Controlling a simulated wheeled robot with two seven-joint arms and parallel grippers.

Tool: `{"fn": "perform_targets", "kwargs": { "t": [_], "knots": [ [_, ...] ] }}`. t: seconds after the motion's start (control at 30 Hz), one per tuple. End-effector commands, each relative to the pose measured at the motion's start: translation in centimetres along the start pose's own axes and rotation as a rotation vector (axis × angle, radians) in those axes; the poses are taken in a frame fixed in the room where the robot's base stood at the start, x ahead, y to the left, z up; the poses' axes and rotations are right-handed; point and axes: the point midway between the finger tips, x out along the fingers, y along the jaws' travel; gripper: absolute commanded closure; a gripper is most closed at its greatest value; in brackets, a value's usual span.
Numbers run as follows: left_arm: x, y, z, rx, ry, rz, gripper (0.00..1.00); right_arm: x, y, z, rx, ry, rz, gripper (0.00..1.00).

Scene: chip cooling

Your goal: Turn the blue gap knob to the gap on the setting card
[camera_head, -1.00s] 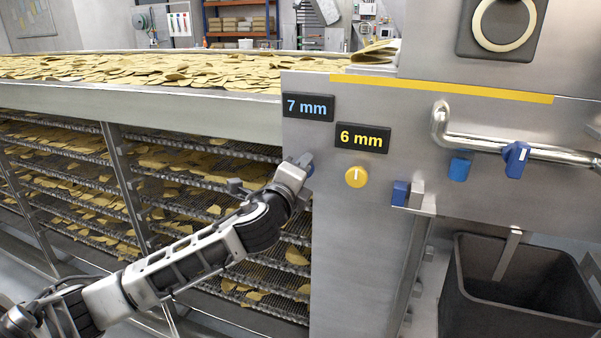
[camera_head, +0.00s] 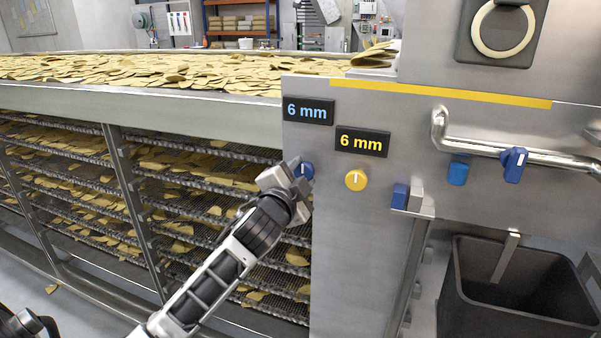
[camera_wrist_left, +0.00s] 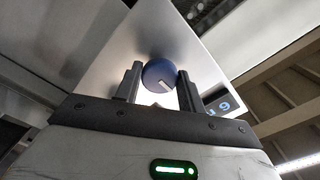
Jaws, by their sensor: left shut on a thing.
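The blue gap knob (camera_head: 304,170) is on the steel panel, below a display with blue digits (camera_head: 307,110) that reads 6 mm. My left gripper (camera_head: 296,178) is at the knob, partly covering it. In the left wrist view, the two fingers (camera_wrist_left: 159,86) stand on either side of the blue knob (camera_wrist_left: 157,71), shut on it; its white mark shows tilted. A corner of the display (camera_wrist_left: 224,104) shows there too. I cannot make out a setting card.
A yellow knob (camera_head: 356,180) sits to the right, below a yellow-digit display (camera_head: 362,141) reading 6 mm. Blue fittings and a pipe with a blue-handled valve (camera_head: 514,163) are farther right, above a dark bin (camera_head: 525,318). Chip-laden conveyor belts (camera_head: 75,155) fill the left.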

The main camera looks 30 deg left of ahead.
Motion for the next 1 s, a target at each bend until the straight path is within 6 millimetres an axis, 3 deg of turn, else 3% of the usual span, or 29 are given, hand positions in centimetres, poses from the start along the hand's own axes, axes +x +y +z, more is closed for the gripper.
{"fn": "perform_targets", "kwargs": {
  "t": [1.0],
  "knots": [
    [0.0,0.1,0.0,-0.907,-0.003,0.001,0.84,-1.3,0.6,-1.2,0.003,-0.01,0.021,0.1]
  ]
}}
